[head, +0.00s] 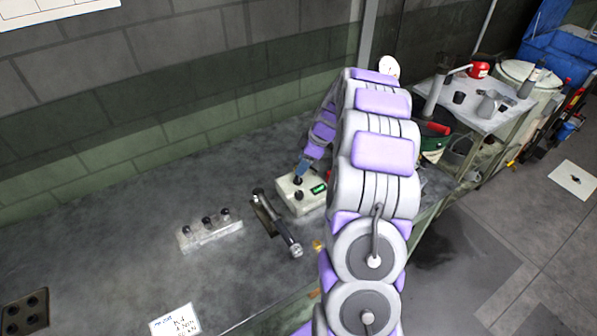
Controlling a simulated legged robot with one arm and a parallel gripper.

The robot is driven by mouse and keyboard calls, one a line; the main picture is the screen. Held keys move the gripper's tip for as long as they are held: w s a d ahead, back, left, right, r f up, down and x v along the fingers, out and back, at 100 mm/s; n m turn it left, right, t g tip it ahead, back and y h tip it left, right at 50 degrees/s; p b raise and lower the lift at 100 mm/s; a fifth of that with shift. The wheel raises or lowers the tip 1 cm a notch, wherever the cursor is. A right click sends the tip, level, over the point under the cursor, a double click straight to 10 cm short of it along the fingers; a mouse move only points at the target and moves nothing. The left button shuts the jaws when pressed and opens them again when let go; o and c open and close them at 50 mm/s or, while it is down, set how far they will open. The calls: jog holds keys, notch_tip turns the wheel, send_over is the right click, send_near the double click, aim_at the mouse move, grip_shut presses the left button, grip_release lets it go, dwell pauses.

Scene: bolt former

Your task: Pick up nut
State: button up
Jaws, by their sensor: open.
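My arm arches over the grey workbench (120,225), and its far end points down. My gripper (301,174) is small and blue-grey at that end, just above or behind a pale control box (310,206) with dark knobs and a green display. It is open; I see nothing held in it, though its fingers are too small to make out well. A small brass-coloured piece (317,245) lies near the bench's front edge, left of my arm. I cannot tell whether it is the nut. My arm hides part of the bench behind it.
A lever tool (277,222) lies left of the box. Farther left is a pale block (211,234) with three dark-topped posts. A dark block with holes (25,310) and a written card (174,322) lie in front. A cluttered side table (510,102) stands right.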

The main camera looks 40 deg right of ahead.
jog(key=shift+w+a+f, duration=0.15)
jog(key=shift+a+f, duration=0.1)
jog(key=shift+f, duration=0.4)
jog(key=shift+a, duration=0.3)
jog(key=shift+d, duration=0.15)
grip_shut()
